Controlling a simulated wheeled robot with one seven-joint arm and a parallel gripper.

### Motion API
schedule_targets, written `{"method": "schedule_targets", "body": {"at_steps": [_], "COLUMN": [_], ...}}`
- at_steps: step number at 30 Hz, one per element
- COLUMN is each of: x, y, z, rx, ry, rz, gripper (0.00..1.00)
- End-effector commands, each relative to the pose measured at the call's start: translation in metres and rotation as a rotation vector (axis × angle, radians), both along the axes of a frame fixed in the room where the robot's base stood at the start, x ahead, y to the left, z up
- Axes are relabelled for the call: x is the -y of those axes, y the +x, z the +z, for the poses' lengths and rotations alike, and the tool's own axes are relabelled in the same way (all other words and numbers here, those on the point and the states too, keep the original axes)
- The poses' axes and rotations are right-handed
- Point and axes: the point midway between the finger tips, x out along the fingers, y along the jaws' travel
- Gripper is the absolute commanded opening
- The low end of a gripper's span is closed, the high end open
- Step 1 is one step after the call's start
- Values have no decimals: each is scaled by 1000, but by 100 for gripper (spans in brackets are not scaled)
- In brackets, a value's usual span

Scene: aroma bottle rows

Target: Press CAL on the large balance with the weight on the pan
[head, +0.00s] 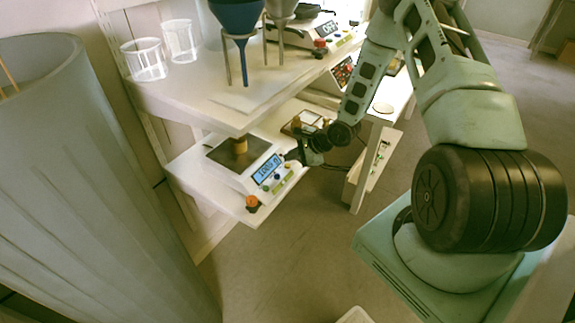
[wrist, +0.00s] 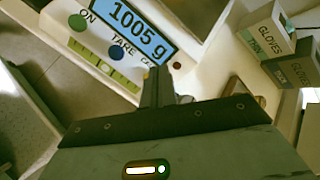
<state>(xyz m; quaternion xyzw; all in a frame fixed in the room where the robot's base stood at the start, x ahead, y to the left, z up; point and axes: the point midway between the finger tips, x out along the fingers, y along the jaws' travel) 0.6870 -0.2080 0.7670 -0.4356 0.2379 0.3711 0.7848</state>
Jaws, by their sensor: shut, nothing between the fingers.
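The large balance (head: 232,172) stands on the lower shelf in the head view. A brass weight (head: 240,145) rests on its dark pan (head: 222,155). Its lit display (wrist: 140,28) reads 1005 g in the wrist view. Below the display are a green ON button (wrist: 78,22) and a blue TARE button (wrist: 116,53). The CAL button is hidden behind my fingers; only part of its lettering shows. My gripper (wrist: 157,72) is shut and empty, with its fingertips over the panel beside the lettering. In the head view my gripper (head: 292,156) is at the balance's right side; contact cannot be told.
An orange-topped knob (head: 252,203) is at the large balance's front corner. Glove boxes (wrist: 262,40) stand to the right in the wrist view.

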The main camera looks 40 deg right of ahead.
Motion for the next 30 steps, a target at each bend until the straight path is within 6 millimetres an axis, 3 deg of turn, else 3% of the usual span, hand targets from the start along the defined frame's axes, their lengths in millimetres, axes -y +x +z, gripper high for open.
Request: {"method": "schedule_targets", "body": {"at_steps": [30], "x": [0], "y": [0], "z": [-8], "rx": [-1], "ry": [1], "rz": [1], "gripper": [0]}}
